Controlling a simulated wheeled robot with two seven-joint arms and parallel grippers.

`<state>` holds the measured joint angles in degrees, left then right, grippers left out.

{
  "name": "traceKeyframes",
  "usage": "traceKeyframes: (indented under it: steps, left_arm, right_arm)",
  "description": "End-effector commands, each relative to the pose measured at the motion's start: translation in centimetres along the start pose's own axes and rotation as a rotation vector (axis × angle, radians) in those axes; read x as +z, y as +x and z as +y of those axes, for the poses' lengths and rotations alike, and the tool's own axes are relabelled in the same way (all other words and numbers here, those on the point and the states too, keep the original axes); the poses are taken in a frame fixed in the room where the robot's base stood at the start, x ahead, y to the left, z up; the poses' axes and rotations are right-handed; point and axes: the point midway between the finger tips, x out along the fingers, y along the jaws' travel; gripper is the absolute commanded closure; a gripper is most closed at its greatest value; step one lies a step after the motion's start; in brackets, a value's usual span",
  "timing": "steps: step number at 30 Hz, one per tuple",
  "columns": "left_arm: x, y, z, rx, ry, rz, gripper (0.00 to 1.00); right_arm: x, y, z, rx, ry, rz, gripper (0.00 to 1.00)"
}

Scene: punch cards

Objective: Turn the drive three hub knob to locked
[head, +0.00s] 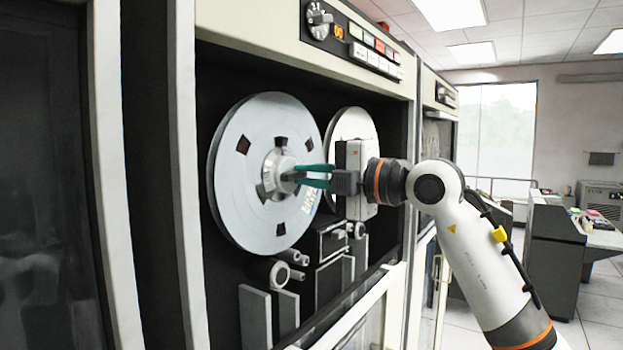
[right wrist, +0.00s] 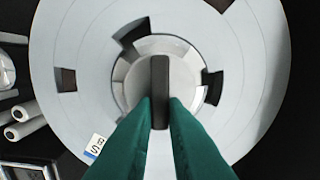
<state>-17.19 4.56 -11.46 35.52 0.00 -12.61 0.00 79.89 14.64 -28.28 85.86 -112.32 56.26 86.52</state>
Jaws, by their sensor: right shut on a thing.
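The hub knob (head: 280,172) is a round silver hub in the middle of the left tape reel (head: 232,190) on the drive. In the right wrist view the knob's dark raised bar (right wrist: 160,80) stands upright at the centre of the hub. My right gripper (head: 300,177) comes in from the right, and its green fingers are shut on the bar; they also show in the right wrist view (right wrist: 160,115). I cannot read any locked mark. My left gripper is not in view.
A second reel (head: 352,122) sits behind my right gripper. Tape guides and rollers (head: 282,273) are below the reels. A control panel with a dial (head: 318,20) and buttons is above. Desks (head: 555,250) stand at the far right, with open floor nearby.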

Motion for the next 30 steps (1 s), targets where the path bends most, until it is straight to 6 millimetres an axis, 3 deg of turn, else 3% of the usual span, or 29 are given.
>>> traceKeyframes:
  steps: [20, 21, 24, 30]
  left_arm:
    - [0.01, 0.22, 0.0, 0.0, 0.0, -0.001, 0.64]
    - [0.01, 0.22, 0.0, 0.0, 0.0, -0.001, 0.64]
    - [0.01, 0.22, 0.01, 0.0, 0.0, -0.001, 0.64]
    - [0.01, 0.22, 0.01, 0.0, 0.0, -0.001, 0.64]
  right_arm:
    - [-0.07, 0.0, 0.09, 0.0, 0.056, 0.002, 1.0]
    - [-0.07, 0.0, 0.09, 0.0, 0.055, 0.002, 0.82]
    - [-0.06, 0.0, 0.09, 0.0, 0.055, 0.001, 0.66]
    - [-0.04, 0.0, 0.09, 0.0, 0.055, 0.001, 0.66]
